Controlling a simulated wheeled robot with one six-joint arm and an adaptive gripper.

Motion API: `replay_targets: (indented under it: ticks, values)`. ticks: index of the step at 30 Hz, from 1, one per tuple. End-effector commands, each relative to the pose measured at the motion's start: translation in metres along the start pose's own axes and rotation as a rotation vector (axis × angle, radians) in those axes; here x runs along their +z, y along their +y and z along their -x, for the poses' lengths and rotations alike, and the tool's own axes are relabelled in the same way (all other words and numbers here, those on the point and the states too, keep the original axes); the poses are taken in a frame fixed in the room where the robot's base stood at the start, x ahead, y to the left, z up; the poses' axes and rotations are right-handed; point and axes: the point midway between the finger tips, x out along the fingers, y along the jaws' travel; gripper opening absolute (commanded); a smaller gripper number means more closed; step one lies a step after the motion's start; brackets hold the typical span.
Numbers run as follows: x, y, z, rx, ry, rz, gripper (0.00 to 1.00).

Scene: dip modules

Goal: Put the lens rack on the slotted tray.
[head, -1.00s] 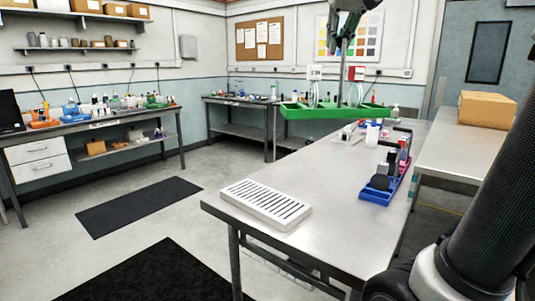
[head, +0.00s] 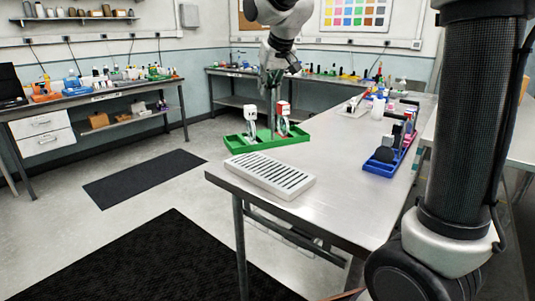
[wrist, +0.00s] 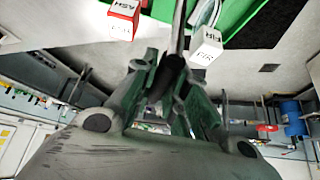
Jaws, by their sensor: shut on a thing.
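The lens rack is a long green carrier (head: 285,141) with an upright handle and two upright pieces, one white-topped and one red-topped. My gripper (head: 271,88) is shut on its handle from above and holds the rack level. In the wrist view, my gripper's fingers (wrist: 170,70) close on the dark handle, and part of the green rack (wrist: 252,18) shows at the top. The slotted tray (head: 268,177) is a white slab with dark slots, empty, on the table's near left corner. The rack appears just behind it in the head view; the height gap is unclear.
The steel table (head: 345,170) is bare right of the tray. A blue rack (head: 385,168) with dark and pink pieces stands at its right side, with small bottles (head: 378,108) behind. Black mats (head: 150,180) lie on the floor to the left.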

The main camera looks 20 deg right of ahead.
Motion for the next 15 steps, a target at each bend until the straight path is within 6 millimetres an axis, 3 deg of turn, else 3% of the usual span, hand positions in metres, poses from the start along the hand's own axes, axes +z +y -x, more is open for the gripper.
replay_targets:
  ticks: [6,15]
  values:
    - [0.023,0.0,-0.035,-0.001,-0.002,0.001,0.0]
    - [0.042,0.0,-0.065,0.0,-0.002,0.001,0.0]
